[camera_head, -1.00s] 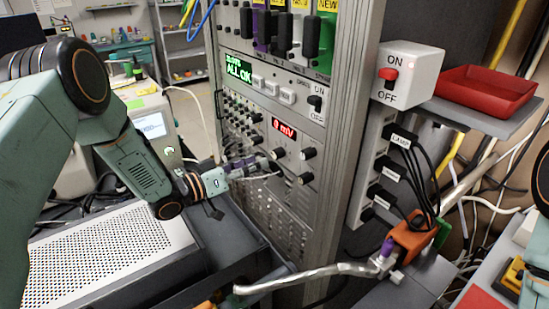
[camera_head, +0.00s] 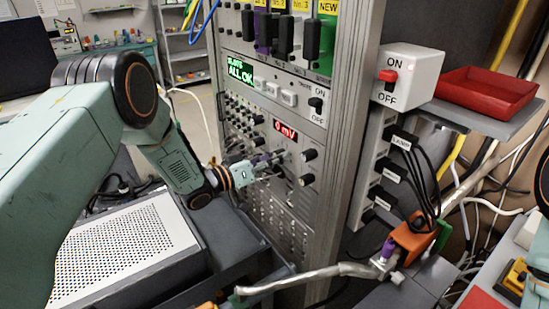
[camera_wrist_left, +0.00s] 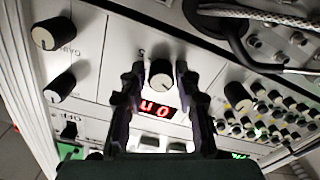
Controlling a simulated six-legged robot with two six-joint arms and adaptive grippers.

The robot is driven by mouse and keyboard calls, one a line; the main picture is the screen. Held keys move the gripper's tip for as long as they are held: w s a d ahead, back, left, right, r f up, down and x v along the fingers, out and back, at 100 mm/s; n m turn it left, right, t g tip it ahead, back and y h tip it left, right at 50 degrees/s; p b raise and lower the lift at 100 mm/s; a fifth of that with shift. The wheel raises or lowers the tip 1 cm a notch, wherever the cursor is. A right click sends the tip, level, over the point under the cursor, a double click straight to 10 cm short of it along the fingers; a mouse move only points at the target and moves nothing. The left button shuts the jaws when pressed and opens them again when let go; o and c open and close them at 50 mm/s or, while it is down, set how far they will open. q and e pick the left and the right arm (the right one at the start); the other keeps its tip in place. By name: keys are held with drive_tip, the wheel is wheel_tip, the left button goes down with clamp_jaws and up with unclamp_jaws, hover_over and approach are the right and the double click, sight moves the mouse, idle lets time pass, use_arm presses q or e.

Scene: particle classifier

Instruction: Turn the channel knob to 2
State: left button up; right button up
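Whether the fingers reach past the knob's face is hard to tell. In the head view the left gripper (camera_head: 283,158) is at the rack panel, below the red display (camera_head: 286,131) reading 0 mV, and it hides the knob. The knob's exact setting is unclear.
Two more black knobs (camera_head: 309,154) (camera_head: 306,179) sit just right of the gripper. A white ON/OFF box (camera_head: 408,75) and a red tray (camera_head: 487,91) are further right. A perforated grey case (camera_head: 125,250) lies below my left arm.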

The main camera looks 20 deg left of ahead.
use_arm(q)
drive_tip(key=shift+a, duration=0.1)
clamp_jaws()
drive_tip(key=m+b, duration=0.2)
drive_tip(key=m, duration=0.6)
drive_tip(key=shift+f+b, duration=0.1)
drive_tip(key=shift+b, duration=0.25)
drive_tip(key=shift+m, duration=0.5)
